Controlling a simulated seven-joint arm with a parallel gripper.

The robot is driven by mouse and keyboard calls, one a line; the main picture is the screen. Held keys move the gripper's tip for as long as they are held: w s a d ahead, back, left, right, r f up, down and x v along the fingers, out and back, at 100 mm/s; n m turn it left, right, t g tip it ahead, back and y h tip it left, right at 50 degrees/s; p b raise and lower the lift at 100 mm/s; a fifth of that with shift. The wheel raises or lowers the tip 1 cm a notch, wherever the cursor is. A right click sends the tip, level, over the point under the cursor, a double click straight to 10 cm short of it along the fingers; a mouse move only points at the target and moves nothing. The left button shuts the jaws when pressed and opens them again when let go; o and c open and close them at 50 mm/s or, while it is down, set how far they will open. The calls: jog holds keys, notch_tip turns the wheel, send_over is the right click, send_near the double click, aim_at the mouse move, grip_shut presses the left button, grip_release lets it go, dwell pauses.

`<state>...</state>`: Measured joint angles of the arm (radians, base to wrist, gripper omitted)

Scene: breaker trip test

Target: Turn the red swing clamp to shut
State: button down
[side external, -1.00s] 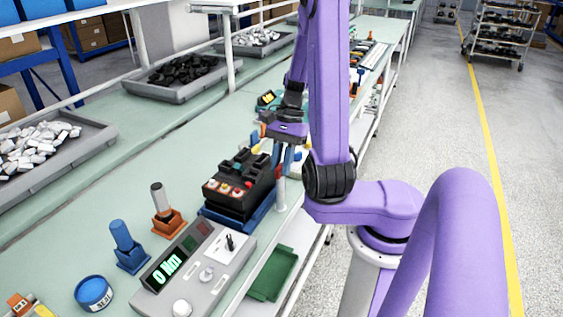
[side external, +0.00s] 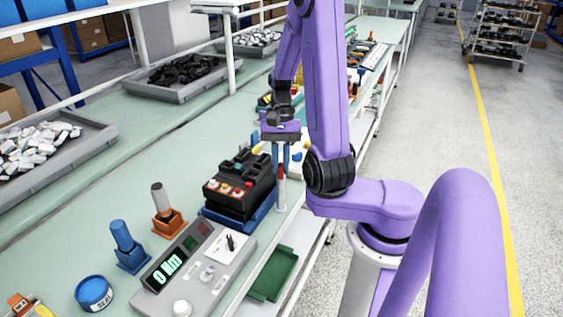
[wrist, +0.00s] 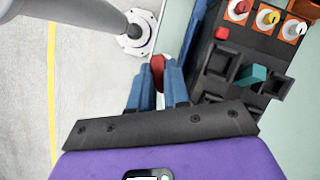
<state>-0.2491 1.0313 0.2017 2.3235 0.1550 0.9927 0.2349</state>
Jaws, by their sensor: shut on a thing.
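The red swing clamp (wrist: 157,70) shows in the wrist view as a small red piece between the two blue fingertips of my gripper (wrist: 158,88). My gripper is shut on it. In the side view my gripper (side external: 280,158) points down at the right edge of the black breaker (side external: 240,187). A red tip (side external: 281,171) on a pale post shows just below the fingers there. The breaker sits in a blue holder (side external: 262,217). The fingers hide part of the clamp, and I cannot tell its exact angle.
A grey test console (side external: 195,268) reading 0 Nm stands in front of the breaker. Orange (side external: 167,222) and blue (side external: 132,260) tool holders stand to the left.

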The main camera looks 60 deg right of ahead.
jog(key=n+g, duration=0.1)
jog(key=n, duration=0.2)
jog(key=n+g+h, duration=0.1)
jog(key=n, duration=0.2)
jog(key=shift+a+n+h, duration=0.2)
jog(key=shift+n+h, duration=0.1)
jog(key=n+h, duration=0.1)
jog(key=n, duration=0.2)
jog(key=n+h, duration=0.1)
jog(key=n, duration=0.2)
jog(key=shift+a+g, duration=0.15)
jog(key=shift+g, duration=0.25)
jog(key=shift+n, duration=0.3)
jog(key=c, duration=1.1)
grip_release()
jog(key=shift+w, duration=0.1)
jog(key=shift+w, duration=0.1)
jog(key=shift+w+r, duration=0.15)
jog(key=shift+r, duration=0.2)
jog(key=v, duration=1.6)
jog(key=shift+a+r, duration=0.25)
jog(key=shift+r, duration=0.05)
